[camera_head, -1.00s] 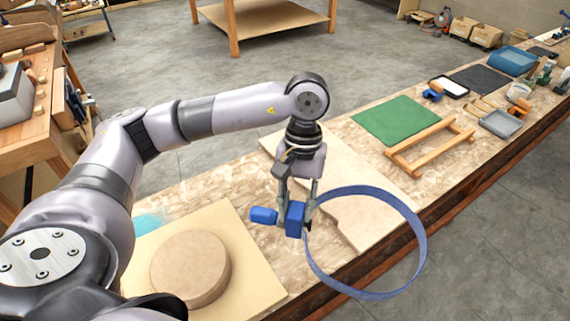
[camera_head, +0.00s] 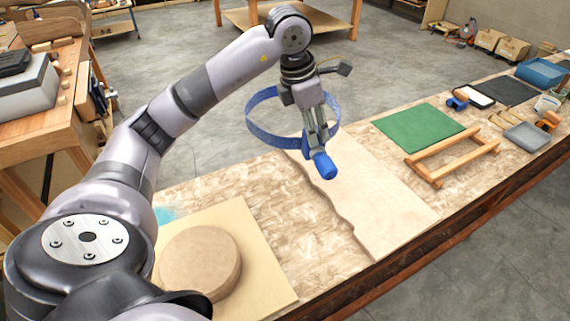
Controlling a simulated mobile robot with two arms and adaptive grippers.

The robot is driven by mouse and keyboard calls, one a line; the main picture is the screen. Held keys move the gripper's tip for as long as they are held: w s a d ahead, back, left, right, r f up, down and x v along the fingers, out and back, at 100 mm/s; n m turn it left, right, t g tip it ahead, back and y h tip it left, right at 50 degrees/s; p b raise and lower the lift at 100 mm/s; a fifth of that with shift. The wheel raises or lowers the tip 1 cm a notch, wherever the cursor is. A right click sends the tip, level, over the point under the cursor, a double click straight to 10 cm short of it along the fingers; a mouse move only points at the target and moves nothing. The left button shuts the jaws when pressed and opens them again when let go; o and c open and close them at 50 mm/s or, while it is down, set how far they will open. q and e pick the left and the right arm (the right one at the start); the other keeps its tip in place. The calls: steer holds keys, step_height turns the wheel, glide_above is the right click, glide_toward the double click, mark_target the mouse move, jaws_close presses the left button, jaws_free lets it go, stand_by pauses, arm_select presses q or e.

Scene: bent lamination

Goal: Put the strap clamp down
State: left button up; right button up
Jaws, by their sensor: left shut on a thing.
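The strap clamp is a blue band loop (camera_head: 262,132) with a blue handle (camera_head: 324,165). It shows in the head view, up in the air above the bench, around the far side of the gripper. My left gripper (camera_head: 316,143) is shut on the clamp near its handle. The handle points down toward the front, over the pale board (camera_head: 375,205). The band hangs clear to the left and behind the fingers. Part of the band is hidden by the gripper. My right gripper is not in view.
A round wooden block (camera_head: 200,262) sits on a square board (camera_head: 268,270) at the front left. A green mat (camera_head: 418,127), a wooden rack (camera_head: 452,160) and a grey tray (camera_head: 527,136) lie to the right. Bare bench shows between the two boards.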

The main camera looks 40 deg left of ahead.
arm_select(q)
steer(key=shift+w+a+r+n, duration=0.3)
steer(key=shift+a+n, duration=0.25)
steer(key=shift+n, duration=0.35)
steer(key=shift+f, duration=0.3)
step_height(320, 180, down, 19)
steer(key=p, duration=0.3)
steer(key=shift+f+p, duration=0.15)
steer(key=shift+p, duration=0.2)
steer(key=shift+f, duration=0.1)
steer(key=shift+f+b, duration=0.4)
steer(key=shift+b, duration=0.1)
steer(key=o, duration=1.1)
steer(key=shift+r, duration=0.1)
steer(key=shift+c, duration=0.2)
